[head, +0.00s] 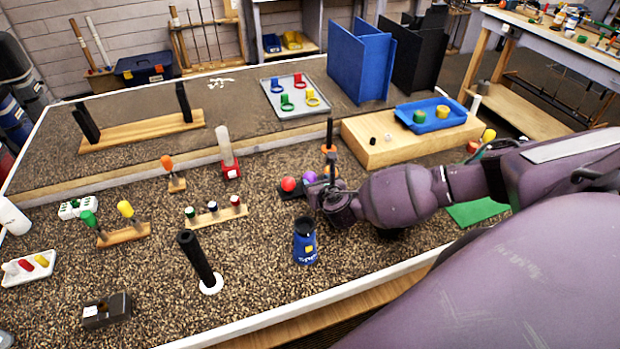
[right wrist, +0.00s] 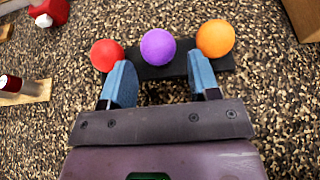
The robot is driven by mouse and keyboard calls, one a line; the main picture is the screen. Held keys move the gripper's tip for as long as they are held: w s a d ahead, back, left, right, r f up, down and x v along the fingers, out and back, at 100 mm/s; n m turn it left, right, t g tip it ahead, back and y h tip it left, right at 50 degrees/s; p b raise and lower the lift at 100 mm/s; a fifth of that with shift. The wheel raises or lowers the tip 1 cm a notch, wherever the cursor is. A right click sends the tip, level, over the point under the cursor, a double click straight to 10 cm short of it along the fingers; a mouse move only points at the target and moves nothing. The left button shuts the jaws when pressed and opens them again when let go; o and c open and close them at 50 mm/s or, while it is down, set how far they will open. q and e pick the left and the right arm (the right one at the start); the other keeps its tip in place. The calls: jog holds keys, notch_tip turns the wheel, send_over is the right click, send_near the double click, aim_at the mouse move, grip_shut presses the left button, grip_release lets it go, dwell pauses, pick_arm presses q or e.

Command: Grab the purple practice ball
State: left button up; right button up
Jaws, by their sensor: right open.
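The purple ball (right wrist: 158,46) sits on a dark holder (right wrist: 180,69) between a red ball (right wrist: 106,55) and an orange ball (right wrist: 215,38). In the head view the purple ball (head: 309,177) shows just behind my right gripper, with the red ball (head: 288,184) to its left. My right gripper (right wrist: 162,80) is open and empty. Its two blue fingers point at the holder, their tips just short of the purple ball and either side of it. In the head view my right gripper (head: 325,190) partly hides the holder and the orange ball. My left gripper is not in view.
A blue cup (head: 305,242) stands in front of my right gripper. A black post (head: 199,260) rises to the left. A wooden block (head: 390,150) with a blue tray (head: 452,118) is behind. A red-based tube (head: 228,155) stands further left.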

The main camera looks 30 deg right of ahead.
aim_at(312, 180)
jog(key=shift+x, duration=2.3)
jog(key=shift+a, duration=0.15)
jog(key=shift+c, duration=0.3)
jog(key=c, duration=0.6)
